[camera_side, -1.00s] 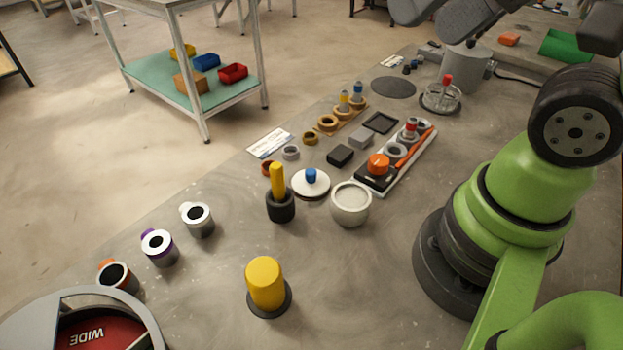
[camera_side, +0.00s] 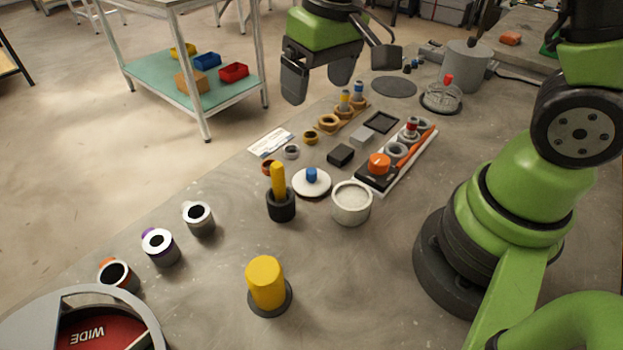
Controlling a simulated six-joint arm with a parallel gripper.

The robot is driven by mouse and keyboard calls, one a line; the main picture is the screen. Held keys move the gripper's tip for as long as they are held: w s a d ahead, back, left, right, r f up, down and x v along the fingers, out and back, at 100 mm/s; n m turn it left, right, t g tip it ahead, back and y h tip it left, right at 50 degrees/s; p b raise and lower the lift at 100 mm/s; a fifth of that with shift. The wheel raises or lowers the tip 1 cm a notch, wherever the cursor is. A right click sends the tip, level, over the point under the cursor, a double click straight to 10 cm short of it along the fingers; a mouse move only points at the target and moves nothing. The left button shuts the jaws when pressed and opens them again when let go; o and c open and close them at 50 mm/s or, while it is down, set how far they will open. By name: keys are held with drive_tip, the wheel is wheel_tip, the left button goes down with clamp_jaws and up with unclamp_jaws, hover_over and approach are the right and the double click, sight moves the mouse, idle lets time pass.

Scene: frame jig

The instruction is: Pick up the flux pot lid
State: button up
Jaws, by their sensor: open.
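The flux pot lid (camera_side: 318,188), a white disc with a blue knob (camera_side: 311,174), lies on the bench near the middle of the view. Just right of it stands an open, pale round pot (camera_side: 351,208). My gripper (camera_side: 318,88) is in the air at the top centre, well above the bench and apart from the lid. Its grey fingers are spread and nothing is between them. The lid is in clear view.
A black holder with a yellow handle (camera_side: 280,206) stands close left of the lid. A black block (camera_side: 341,155) and a tray with an orange knob (camera_side: 379,163) lie behind. A yellow cylinder (camera_side: 265,284) stands in front. The bench right of it is clear.

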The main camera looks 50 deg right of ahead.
drive_tip(key=n+g, duration=0.1)
drive_tip(key=g, duration=0.1)
approach(310, 170)
drive_tip(key=shift+h, duration=0.3)
drive_tip(key=f, duration=0.5)
drive_tip(key=shift+w+a+f, duration=0.1)
drive_tip(key=shift+w+a, duration=0.15)
drive_tip(key=shift+a, duration=0.1)
drive_tip(key=f, duration=0.5)
drive_tip(key=shift+s+d+f, duration=0.1)
drive_tip(key=shift+s+f, duration=0.15)
drive_tip(key=shift+f, duration=0.15)
drive_tip(key=c, duration=0.6)
